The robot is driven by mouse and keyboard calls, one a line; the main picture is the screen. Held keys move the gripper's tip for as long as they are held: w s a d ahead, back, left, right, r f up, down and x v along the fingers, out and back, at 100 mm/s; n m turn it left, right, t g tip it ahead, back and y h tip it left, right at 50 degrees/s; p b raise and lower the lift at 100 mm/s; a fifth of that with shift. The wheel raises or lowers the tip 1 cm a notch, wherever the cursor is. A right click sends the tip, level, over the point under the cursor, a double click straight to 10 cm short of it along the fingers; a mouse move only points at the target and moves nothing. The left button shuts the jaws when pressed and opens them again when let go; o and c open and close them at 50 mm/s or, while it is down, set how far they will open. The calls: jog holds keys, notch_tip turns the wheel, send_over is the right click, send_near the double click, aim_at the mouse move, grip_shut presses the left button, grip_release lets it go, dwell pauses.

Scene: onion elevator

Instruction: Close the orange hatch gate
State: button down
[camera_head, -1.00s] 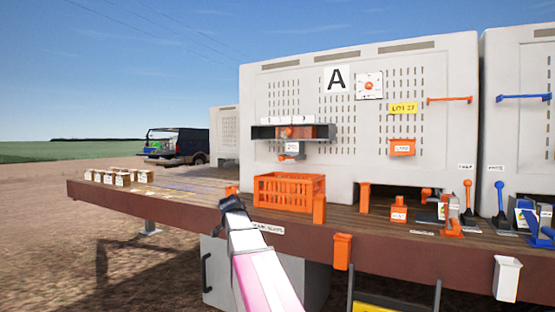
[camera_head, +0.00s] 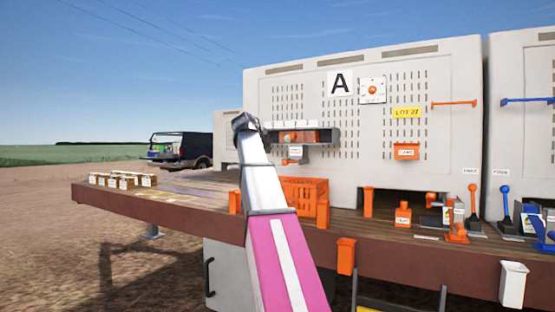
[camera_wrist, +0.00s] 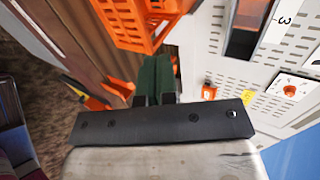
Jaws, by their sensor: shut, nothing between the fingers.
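The hatch is a dark slot frame (camera_head: 327,136) on the front of the grey bin marked A, under a strip of numbers. The orange hatch gate (camera_head: 312,137) shows inside it, with a rounder orange piece at its left. In the wrist view, part of the orange gate (camera_wrist: 254,12) shows in the dark opening at upper right, beside a number 3. My gripper (camera_head: 244,122) is raised at the left end of the frame, empty. Its shut fingers show in the wrist view (camera_wrist: 156,68). I cannot tell its depth from the frame, and no contact shows.
An orange crate (camera_head: 305,191) stands on the deck (camera_head: 180,198) below the hatch, partly behind my arm. It is near the fingers in the wrist view (camera_wrist: 150,22). Orange levers (camera_head: 473,205) stand at right. Small white-labelled boxes (camera_head: 122,181) sit at far left.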

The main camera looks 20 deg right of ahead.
aim_at(284, 162)
jog(key=x, duration=0.8)
jog(key=r+x, duration=0.1)
jog(key=x, duration=0.3)
jog(key=shift+w+d, duration=0.65)
jog(key=shift+d, duration=0.15)
jog(key=shift+w+d, duration=0.1)
jog(key=w+d, duration=0.1)
jog(key=d, duration=0.1)
jog(key=w+d, duration=0.3)
jog(key=d, duration=0.1)
jog(key=shift+w+r, duration=0.1)
jog(key=shift+w, duration=0.3)
jog(key=shift+d, duration=0.1)
